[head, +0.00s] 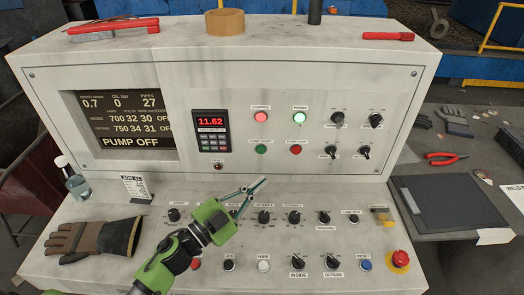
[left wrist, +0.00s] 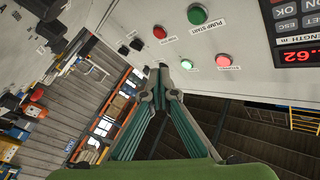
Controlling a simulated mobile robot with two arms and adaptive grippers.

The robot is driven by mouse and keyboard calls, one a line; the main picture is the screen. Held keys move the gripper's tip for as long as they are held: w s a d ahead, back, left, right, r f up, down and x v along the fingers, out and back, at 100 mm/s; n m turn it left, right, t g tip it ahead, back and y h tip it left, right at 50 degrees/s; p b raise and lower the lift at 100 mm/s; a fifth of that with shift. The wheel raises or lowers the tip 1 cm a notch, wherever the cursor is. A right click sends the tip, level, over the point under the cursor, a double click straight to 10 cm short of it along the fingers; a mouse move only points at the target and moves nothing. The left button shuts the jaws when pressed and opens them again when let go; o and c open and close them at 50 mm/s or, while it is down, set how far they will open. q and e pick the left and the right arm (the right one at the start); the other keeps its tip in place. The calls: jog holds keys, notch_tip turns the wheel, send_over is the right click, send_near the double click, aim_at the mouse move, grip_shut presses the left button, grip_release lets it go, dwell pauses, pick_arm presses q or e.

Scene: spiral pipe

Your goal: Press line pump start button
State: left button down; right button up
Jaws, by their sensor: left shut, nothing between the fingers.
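The control panel (head: 380,85) has a green pump start button (head: 261,149) on its upright face, left of a red button (head: 296,149). The green button also shows near the top of the left wrist view (left wrist: 197,14), with its PUMP START label beside it. My left gripper (head: 263,181) is shut and empty, its tips below the green button in the head view. In the left wrist view its fingertips (left wrist: 160,78) meet below and left of that button. I cannot tell their exact distance from the panel. The screen (head: 125,120) reads PUMP OFF. My right gripper is out of view.
Knobs and small buttons line the sloped desk, with a red emergency stop (head: 399,259) at right. A red lamp (head: 261,117) and a lit green lamp (head: 299,118) are above the buttons.

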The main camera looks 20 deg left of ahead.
aim_at(261, 150)
pick_arm(q)
jog(key=shift+w+a+b, duration=0.25)
jog(key=shift+w+a, duration=0.15)
jog(key=shift+w, duration=1)
jog(key=shift+w+a+b, duration=0.2)
jog(key=shift+w+a, duration=0.25)
jog(key=shift+w, duration=1)
jog(key=shift+w+a+b, duration=0.25)
jog(key=shift+w+a, duration=0.15)
jog(key=shift+w, duration=1)
jog(key=shift+w, duration=0.15)
jog(key=shift+w+a, duration=0.1)
jog(key=shift+w, duration=0.2)
jog(key=shift+w+a, duration=0.1)
jog(key=shift+w, duration=0.25)
jog(key=shift+s, duration=0.15)
jog(key=shift+s+d+p, duration=0.2)
jog(key=shift+s+p, duration=0.15)
jog(key=shift+s, duration=0.3)
